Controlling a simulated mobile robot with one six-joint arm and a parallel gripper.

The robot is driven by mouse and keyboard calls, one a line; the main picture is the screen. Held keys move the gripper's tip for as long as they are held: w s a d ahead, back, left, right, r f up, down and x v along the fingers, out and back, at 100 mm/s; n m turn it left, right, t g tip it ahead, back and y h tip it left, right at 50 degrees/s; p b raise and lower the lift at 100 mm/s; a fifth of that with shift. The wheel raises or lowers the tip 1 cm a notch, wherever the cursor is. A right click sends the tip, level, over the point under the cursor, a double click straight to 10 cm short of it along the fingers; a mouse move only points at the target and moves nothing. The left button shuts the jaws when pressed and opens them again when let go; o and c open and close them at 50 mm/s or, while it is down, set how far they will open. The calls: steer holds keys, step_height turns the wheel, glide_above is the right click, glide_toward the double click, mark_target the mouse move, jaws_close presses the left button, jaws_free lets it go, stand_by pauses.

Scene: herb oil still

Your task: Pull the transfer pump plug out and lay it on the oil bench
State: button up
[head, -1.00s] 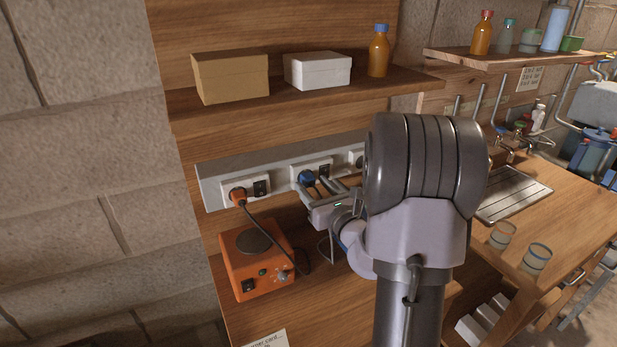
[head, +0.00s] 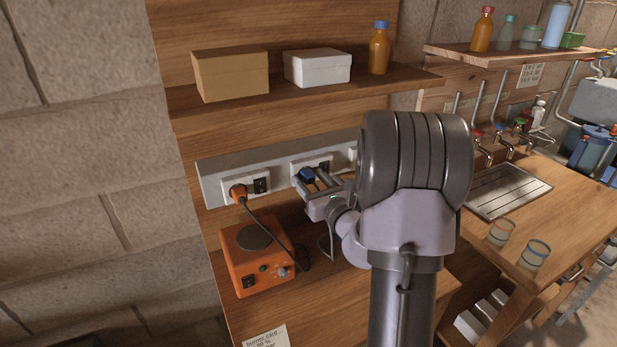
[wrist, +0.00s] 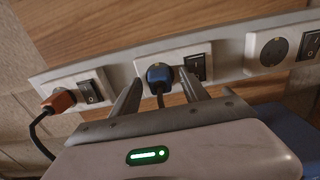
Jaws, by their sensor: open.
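A blue plug (head: 306,174) sits in the middle socket of the wall strip. It also shows in the wrist view (wrist: 159,75), with its dark cord hanging down. My gripper (head: 314,182) is open in front of it; in the wrist view the two fingers (wrist: 160,88) stand to the left and right of the plug, apart from it. An orange plug (head: 238,191) with a dark cord sits in the left socket. The wooden bench (head: 250,315) lies below the strip. I cannot read which plug is the transfer pump's.
The socket strip (head: 208,184) has switches beside its sockets; the right socket (wrist: 271,48) is empty. An orange hotplate device (head: 258,275) stands on the bench below. A shelf (head: 300,92) with two boxes and a bottle overhangs the strip. A card lies at the bench front.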

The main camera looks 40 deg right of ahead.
mark_target(311, 181)
stand_by(0.3)
jaws_close()
steer(key=shift+b+v, duration=0.75)
steer(key=shift+v, duration=2.3)
